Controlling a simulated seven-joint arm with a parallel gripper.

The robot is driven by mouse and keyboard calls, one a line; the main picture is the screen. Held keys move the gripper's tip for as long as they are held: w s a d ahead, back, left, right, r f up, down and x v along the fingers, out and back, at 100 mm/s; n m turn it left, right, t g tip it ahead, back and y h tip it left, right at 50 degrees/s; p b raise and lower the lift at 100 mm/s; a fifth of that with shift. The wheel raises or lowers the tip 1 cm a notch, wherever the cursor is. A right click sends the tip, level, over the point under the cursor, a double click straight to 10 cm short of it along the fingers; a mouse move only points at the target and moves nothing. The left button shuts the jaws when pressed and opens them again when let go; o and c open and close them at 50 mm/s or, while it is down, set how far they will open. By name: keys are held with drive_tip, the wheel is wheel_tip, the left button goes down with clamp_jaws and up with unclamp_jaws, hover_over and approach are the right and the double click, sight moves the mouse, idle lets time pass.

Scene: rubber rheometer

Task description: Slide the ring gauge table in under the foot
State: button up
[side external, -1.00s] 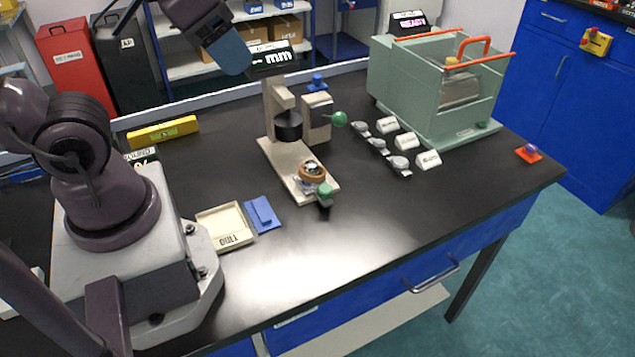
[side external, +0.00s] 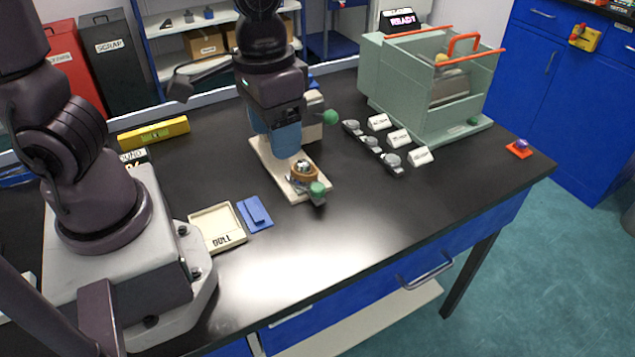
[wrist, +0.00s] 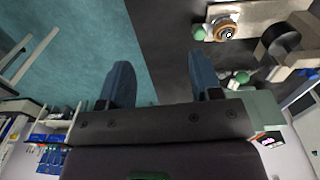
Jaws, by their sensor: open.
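The ring gauge table, with its brown ring (side external: 303,172) and green knob (side external: 317,188), is at the front end of the beige stand's base (side external: 263,158). In the wrist view, the brown ring (wrist: 222,32) and green knob (wrist: 198,33) are at the upper right. The dark round foot (wrist: 281,38) is farther along the stand there, with the ring apart from it. My gripper (side external: 282,152) hides the foot in the side view. In the wrist view, my gripper (wrist: 160,62) has its blue fingers wide apart with nothing between them.
A cream tray (side external: 237,239) and blue block (side external: 255,212) lie left of the stand. Small grey pieces with white labels (side external: 398,138) lie to the right, before the green guarded machine (side external: 394,84). A yellow level (side external: 153,133) lies behind. The front table is clear.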

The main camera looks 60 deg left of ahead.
wheel_tip(320, 180, down, 5)
drive_tip(key=w+n+g+y, duration=0.1)
drive_tip(key=w+n+y, duration=0.1)
drive_tip(key=n, duration=0.1)
drive_tip(key=n+t+y, duration=0.2)
drive_tip(key=n+y, duration=0.1)
drive_tip(key=n, duration=0.9)
approach(317, 186)
drive_tip(key=x, duration=0.9)
drive_tip(key=shift+w+f, duration=0.1)
clamp_jaws()
drive_tip(key=a, duration=1.1)
drive_tip(key=shift+a, duration=0.4)
